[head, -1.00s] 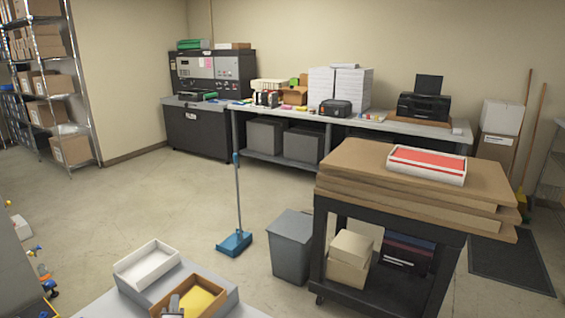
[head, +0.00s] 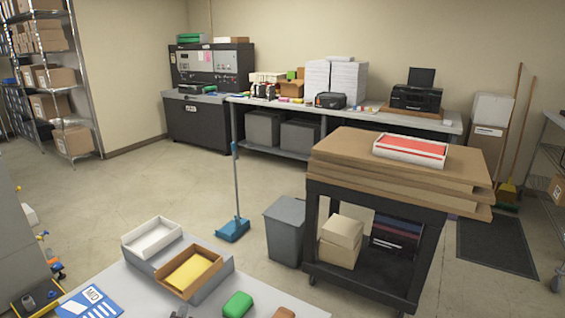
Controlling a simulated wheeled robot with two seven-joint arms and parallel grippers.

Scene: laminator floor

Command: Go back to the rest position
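Neither of my grippers can be made out in the head view. A small dark grey shape (head: 180,313) shows at the bottom edge, on the near table; too little of it shows to tell what it is. The near grey table (head: 135,290) lies at the bottom of the view. On it stand a white open tray (head: 152,238) and a brown tray (head: 178,290) with a yellow stack (head: 192,270) in it.
A black cart (head: 365,272) with brown boards and a red-filled white box (head: 411,150) stands at the right. A grey bin (head: 285,230) and a blue dustpan (head: 233,230) stand on the floor beyond the table. Open floor (head: 120,190) lies at the left.

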